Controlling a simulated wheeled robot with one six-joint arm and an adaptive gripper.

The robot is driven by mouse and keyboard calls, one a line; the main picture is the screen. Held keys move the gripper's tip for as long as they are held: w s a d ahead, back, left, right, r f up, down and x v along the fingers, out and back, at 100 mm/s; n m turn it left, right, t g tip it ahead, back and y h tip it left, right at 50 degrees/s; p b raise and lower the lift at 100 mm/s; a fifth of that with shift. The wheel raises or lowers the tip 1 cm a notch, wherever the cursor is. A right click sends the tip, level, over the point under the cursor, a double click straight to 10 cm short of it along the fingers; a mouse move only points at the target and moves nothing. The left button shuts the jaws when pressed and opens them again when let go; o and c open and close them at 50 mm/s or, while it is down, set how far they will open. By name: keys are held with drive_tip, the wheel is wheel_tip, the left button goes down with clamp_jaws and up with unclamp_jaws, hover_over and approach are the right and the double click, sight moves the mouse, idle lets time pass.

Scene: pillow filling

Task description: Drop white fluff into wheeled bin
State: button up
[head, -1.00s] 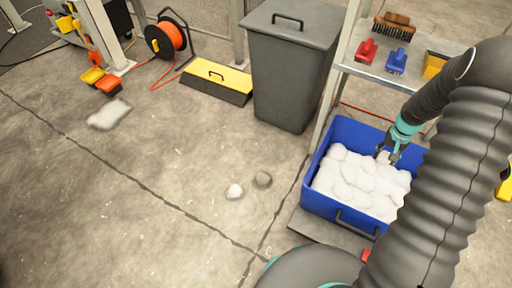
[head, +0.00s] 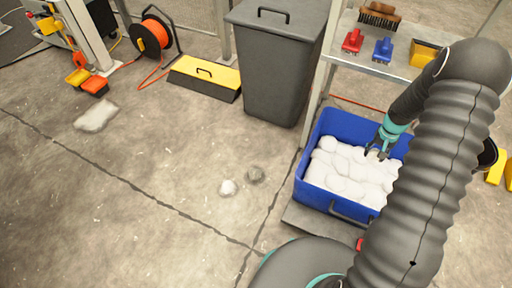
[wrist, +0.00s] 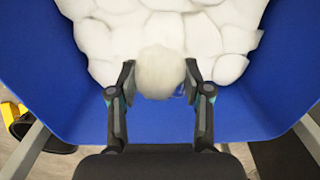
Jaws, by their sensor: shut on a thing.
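The blue bin (head: 308,187) stands at centre right in the head view, heaped with white fluff (head: 344,187). Its blue wall (wrist: 62,92) surrounds the fluff pile in the wrist view. My gripper (head: 377,155) is inside the bin's outline, pointing down over the far part of the pile. In the wrist view my gripper (wrist: 160,82) is shut on a round, off-white fluff ball (wrist: 160,72) between its two fingertips. Behind the ball lie many white lumps (wrist: 125,35). I cannot tell whether the held ball touches the pile. My arm hides the bin's right side.
A white ball (head: 228,187) and a grey ball (head: 255,174) lie on the floor. A lidded grey bin (head: 278,65) and a shelf with brushes (head: 380,14) stand behind the blue bin. A yellow-topped box (head: 205,75) and an orange cable reel (head: 152,34) are farther left. The left floor is mostly clear.

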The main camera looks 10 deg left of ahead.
sight(375, 153)
drive_tip(key=o, duration=0.8)
wheel_tip(375, 153, up, 12)
drive_tip(key=shift+r, duration=0.1)
idle(0.6)
